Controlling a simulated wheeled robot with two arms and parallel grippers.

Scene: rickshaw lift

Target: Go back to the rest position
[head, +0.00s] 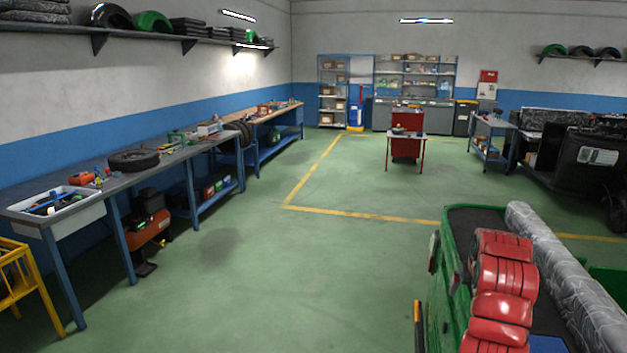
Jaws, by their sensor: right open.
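My right gripper (418,326) seems to show only as a narrow orange and dark upright piece at the bottom edge, just left of the green rickshaw (441,290). Its jaws are open, and I see nothing held. The rest of it is cut off by the frame. My left gripper is not in view. The rickshaw fills the lower right, with red padded seats (502,278) and a grey wrapped roll (560,270) along its right side. Its lower part is out of frame.
A long workbench (100,190) with a tire (134,160) and white tray (62,204) runs along the left wall. A yellow frame (25,285) stands at lower left. A small red table (406,147) stands farther back. The green floor (240,270) between is clear.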

